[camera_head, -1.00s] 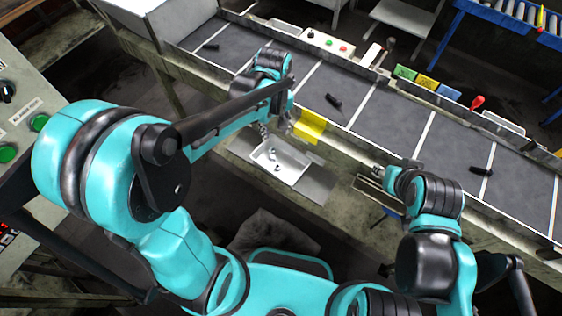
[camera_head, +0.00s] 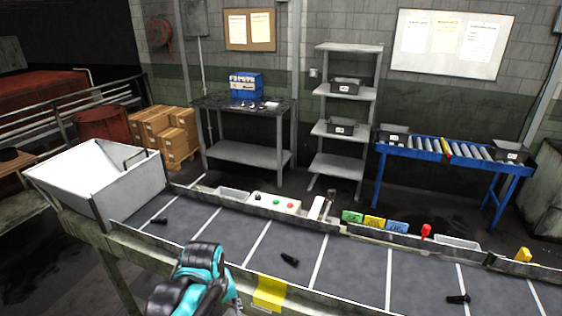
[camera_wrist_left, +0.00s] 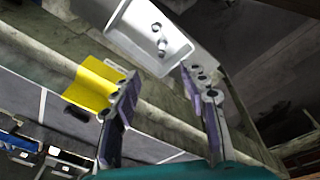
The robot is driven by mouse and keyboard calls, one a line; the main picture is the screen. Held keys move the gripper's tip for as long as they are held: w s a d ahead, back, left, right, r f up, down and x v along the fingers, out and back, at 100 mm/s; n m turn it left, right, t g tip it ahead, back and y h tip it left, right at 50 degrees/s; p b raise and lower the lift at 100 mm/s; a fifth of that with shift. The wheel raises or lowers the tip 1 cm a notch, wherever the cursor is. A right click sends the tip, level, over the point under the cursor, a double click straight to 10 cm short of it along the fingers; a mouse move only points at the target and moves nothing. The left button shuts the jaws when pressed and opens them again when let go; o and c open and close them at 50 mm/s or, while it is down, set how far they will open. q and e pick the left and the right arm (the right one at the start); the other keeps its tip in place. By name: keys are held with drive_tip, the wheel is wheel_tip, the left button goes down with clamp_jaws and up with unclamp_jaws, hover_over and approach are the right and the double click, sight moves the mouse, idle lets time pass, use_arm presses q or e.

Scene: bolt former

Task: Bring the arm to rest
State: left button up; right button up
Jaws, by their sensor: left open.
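My left arm (camera_head: 190,280) shows at the bottom of the head view, in front of the conveyor's near edge; its gripper is mostly cut off there. In the left wrist view my left gripper (camera_wrist_left: 158,88) has its two fingers spread wide apart, with nothing between them. Beyond the fingertips is a white tray (camera_wrist_left: 118,12) with a few small metal parts (camera_wrist_left: 158,40) in it. A yellow plate (camera_wrist_left: 95,82) on the conveyor edge lies left of the fingers; it also shows in the head view (camera_head: 268,292). My right arm and gripper are out of view.
The grey conveyor (camera_head: 345,265) carries dark bolts, one (camera_head: 290,259) near the middle. A button box (camera_head: 274,203) and coloured cards (camera_head: 374,222) line its far side. A white bin (camera_head: 100,180) stands at its left end. A shelf (camera_head: 345,95) and blue roller stand (camera_head: 450,155) are behind.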

use_arm(q)
drive_tip(key=s+a+f+m+t+b, duration=0.3)
drive_tip(key=s+f+m+t+b, duration=0.2)
drive_tip(key=s+f+m+b, duration=0.1)
wheel_tip(320, 180, down, 2)
drive_tip(key=s+b, duration=0.1)
drive_tip(key=b, duration=0.2)
drive_tip(key=shift+s+a+f, duration=0.15)
drive_tip(key=shift+s, duration=0.2)
idle(0.4)
